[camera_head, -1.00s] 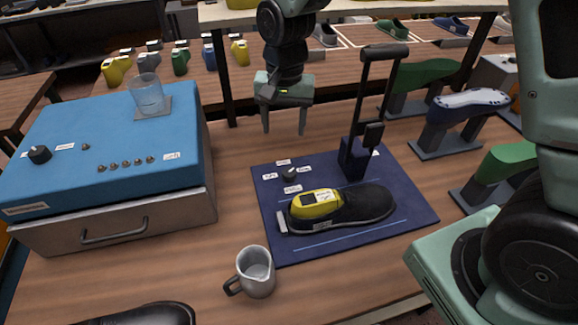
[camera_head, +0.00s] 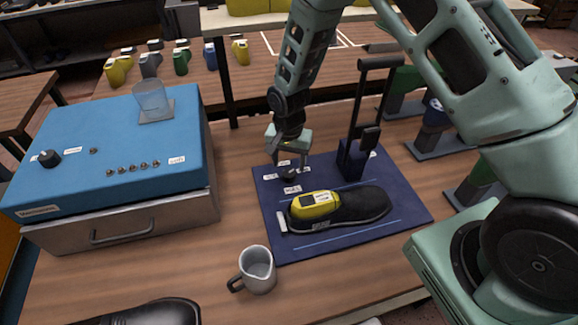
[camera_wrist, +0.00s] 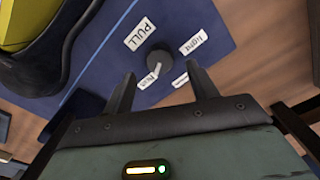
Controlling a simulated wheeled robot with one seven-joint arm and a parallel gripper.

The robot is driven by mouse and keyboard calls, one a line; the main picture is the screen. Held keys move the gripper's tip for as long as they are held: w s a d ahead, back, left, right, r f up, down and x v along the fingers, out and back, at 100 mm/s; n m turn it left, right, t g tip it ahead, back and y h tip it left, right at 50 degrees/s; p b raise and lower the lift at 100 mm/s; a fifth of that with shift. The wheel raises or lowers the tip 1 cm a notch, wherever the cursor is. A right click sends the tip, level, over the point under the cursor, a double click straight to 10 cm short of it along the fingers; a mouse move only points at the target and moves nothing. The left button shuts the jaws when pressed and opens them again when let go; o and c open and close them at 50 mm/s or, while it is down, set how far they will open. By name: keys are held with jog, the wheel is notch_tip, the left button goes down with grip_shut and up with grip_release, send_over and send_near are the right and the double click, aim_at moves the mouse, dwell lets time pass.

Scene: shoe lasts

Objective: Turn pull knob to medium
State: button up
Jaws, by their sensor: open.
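The pull knob (camera_head: 288,173) is a small dark round knob on the blue mat (camera_head: 275,225). In the wrist view the knob (camera_wrist: 159,63) has a "PULL" label (camera_wrist: 140,33), a "light" label (camera_wrist: 193,44) and two more labels around it. One of these lies at the knob's edge, and one is partly hidden by a finger. My gripper (camera_head: 290,160) is open, just above and behind the knob. In the wrist view its two fingertips (camera_wrist: 162,78) point toward the knob, one to each side, with nothing between them.
A black shoe (camera_head: 365,205) with a yellow last (camera_head: 314,205) lies in front of the knob. A dark upright lever stand (camera_head: 352,155) rises to its right. A blue box (camera_head: 110,150) stands left, and a metal mug (camera_head: 257,270) stands at the front.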

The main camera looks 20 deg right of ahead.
aim_at(289, 173)
jog(key=shift+f+p, duration=0.4)
jog(key=shift+f, duration=1.6)
jog(key=c, duration=1)
jog(key=shift+n+b, duration=0.3)
jog(key=n+b, duration=0.2)
jog(key=n, duration=0.2)
jog(key=shift+n+b, duration=0.3)
jog(key=shift+b, duration=0.1)
jog(key=n+b, duration=0.2)
jog(key=n, duration=0.4)
jog(key=shift+r+n, duration=0.1)
jog(key=shift+n, duration=0.3)
